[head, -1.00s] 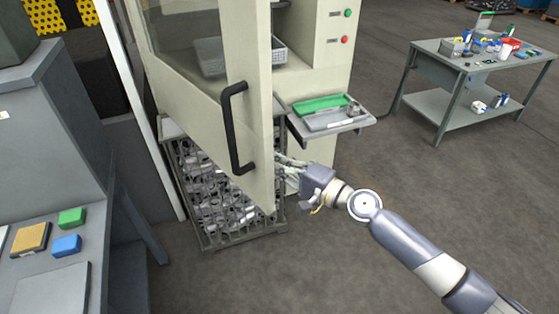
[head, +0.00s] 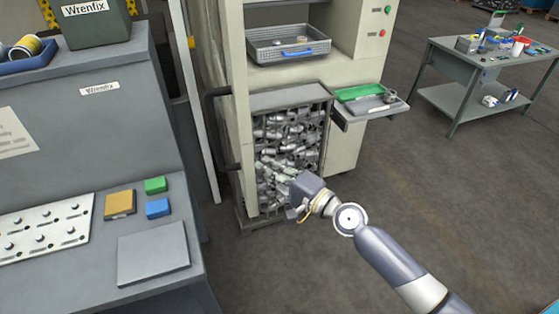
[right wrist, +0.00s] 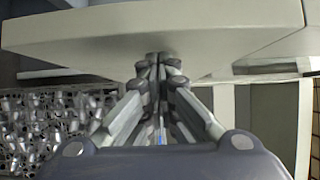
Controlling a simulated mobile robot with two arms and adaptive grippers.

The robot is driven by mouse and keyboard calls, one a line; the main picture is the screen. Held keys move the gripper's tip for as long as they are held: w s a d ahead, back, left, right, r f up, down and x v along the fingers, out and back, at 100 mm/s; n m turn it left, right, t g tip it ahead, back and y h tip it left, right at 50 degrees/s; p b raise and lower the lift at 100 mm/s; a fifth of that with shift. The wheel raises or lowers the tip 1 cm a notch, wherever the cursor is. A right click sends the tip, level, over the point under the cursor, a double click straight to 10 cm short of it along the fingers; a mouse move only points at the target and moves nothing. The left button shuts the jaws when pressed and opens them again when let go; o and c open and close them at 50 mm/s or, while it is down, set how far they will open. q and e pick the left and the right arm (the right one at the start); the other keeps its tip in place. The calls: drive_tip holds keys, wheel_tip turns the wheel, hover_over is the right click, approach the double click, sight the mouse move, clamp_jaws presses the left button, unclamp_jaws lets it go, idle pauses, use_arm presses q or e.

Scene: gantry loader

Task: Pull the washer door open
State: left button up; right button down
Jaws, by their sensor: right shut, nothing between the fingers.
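The beige washer door (head: 243,130) stands well open at the left of the cabinet and shows nearly edge-on. Its black bar handle (head: 209,130) is on the side facing left. My right gripper (head: 265,172) is at the inner side of the door, near its lower free edge, away from the handle. In the right wrist view its fingers (right wrist: 158,62) are together and empty, with the tips at the beige door panel (right wrist: 90,42). I cannot tell whether they touch it. My left gripper is not in view.
Inside the washer a grey tray (head: 287,46) sits above a cage of metal parts (head: 290,135). A side shelf (head: 370,110) holds a green tray. A control console (head: 130,155) stands left of the door. A workbench (head: 480,75) is at the right. Floor is clear between.

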drive_tip(key=a, duration=0.1)
drive_tip(key=s+a+p, duration=0.1)
drive_tip(key=a, duration=0.2)
drive_tip(key=shift+s+p, duration=0.3)
drive_tip(key=shift+s+a, duration=0.1)
drive_tip(key=shift+a, duration=0.2)
drive_tip(key=shift+d, duration=0.1)
drive_tip(key=shift+f, duration=0.1)
